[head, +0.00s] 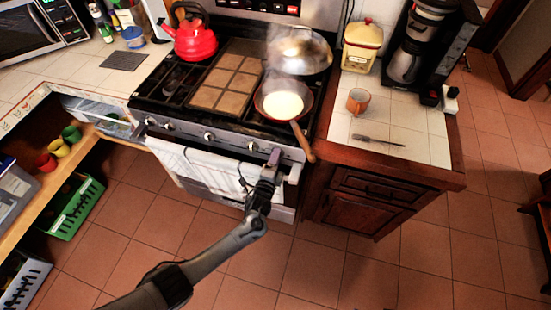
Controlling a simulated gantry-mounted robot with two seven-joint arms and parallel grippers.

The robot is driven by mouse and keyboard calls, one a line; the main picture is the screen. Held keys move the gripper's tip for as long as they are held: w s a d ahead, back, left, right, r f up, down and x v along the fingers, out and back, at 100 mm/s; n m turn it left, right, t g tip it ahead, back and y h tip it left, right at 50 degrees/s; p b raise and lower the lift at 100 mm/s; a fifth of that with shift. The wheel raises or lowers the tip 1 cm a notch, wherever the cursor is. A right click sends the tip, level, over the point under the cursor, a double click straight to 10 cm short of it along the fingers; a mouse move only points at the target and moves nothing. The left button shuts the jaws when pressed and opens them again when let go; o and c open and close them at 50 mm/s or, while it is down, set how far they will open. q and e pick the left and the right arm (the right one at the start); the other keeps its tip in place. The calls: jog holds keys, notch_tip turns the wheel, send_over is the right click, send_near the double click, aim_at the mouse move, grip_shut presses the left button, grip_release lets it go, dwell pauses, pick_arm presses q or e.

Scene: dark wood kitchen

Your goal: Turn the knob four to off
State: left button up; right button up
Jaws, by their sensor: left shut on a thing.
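The stove (200,128) has a row of knobs along its front panel. Several knobs show to the left of my gripper, among them a middle knob (208,137) and one just beside the gripper (253,147). My left gripper (274,157) is at the right part of the panel, shut on a stove knob. The gripper hides that knob, so its turn angle and number cannot be read. My right gripper is not in view.
A steaming pan (283,104) sits on the right burner, its handle (304,142) jutting past the front edge near my gripper. A red kettle (193,42) stands at the back left. A white towel (205,167) hangs on the oven door.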

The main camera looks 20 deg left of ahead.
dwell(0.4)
pick_arm(q)
jog(key=o, duration=1)
jog(key=shift+o, duration=0.2)
jog(key=shift+s, duration=0.15)
jog(key=shift+s, duration=0.25)
jog(key=s+p, duration=0.2)
jog(key=s, duration=0.8)
jog(key=shift+d, duration=0.35)
